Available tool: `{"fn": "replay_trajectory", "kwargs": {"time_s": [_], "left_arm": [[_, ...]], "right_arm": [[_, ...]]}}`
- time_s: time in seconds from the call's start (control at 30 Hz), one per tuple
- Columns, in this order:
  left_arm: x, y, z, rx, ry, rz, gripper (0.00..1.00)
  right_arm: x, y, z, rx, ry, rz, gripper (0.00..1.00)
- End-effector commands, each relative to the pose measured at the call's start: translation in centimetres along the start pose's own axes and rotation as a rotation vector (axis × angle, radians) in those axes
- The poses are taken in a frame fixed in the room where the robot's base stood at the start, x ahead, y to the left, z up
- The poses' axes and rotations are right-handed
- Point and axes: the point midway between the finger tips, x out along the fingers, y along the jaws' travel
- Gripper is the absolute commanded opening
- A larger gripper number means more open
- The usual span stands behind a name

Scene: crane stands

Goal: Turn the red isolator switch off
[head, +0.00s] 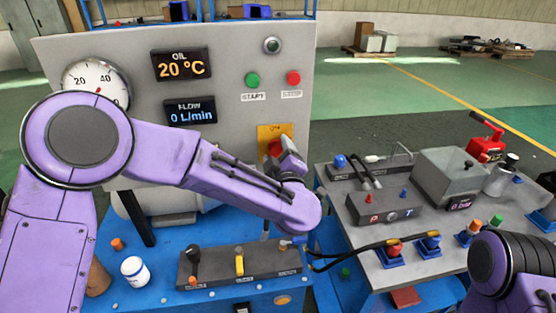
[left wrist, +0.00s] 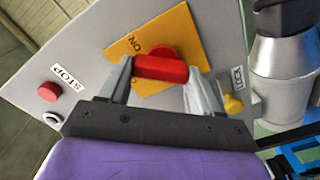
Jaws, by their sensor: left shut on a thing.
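The red isolator switch (head: 275,148) sits on a yellow plate (head: 265,131) on the front of the grey panel. My left gripper (head: 285,155) is at the switch, and my forearm and wrist hide part of it. In the left wrist view, my left gripper (left wrist: 165,82) is shut on the red switch handle (left wrist: 160,68), with one finger at each end. The word ON shows on the yellow plate (left wrist: 185,45) near the handle. Other markings on the plate are hidden or too small to read. My right arm shows at the lower right, but its gripper is out of view.
Green start (head: 252,79) and red stop (head: 293,78) buttons sit above the switch. A yellow knob (left wrist: 233,104) is close beside the right finger in the left wrist view. A lever block (head: 240,265) stands below on the blue bench. A grey bench (head: 340,215) with hoses stands right.

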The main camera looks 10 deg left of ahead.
Motion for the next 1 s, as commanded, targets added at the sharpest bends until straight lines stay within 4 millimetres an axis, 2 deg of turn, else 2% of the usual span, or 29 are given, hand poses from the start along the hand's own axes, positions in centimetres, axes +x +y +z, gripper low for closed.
{"fn": "replay_trajectory", "kwargs": {"time_s": [0.03,0.5,0.7,1.0], "left_arm": [[0.0,-0.4,0.2,-0.043,0.000,-0.001,0.33],[0.0,-0.6,0.2,-0.462,0.000,0.000,0.33],[0.0,-0.5,0.2,-0.586,0.000,0.000,0.33],[0.0,-0.4,0.1,-0.683,-0.001,-0.001,0.33]], "right_arm": [[0.8,-0.1,0.3,0.000,0.000,0.000,0.50],[4.3,-0.4,1.8,0.000,0.000,0.000,0.50],[5.4,-0.5,2.2,0.000,0.000,0.000,0.50],[6.2,-0.6,2.6,0.000,0.000,0.000,0.50]]}}
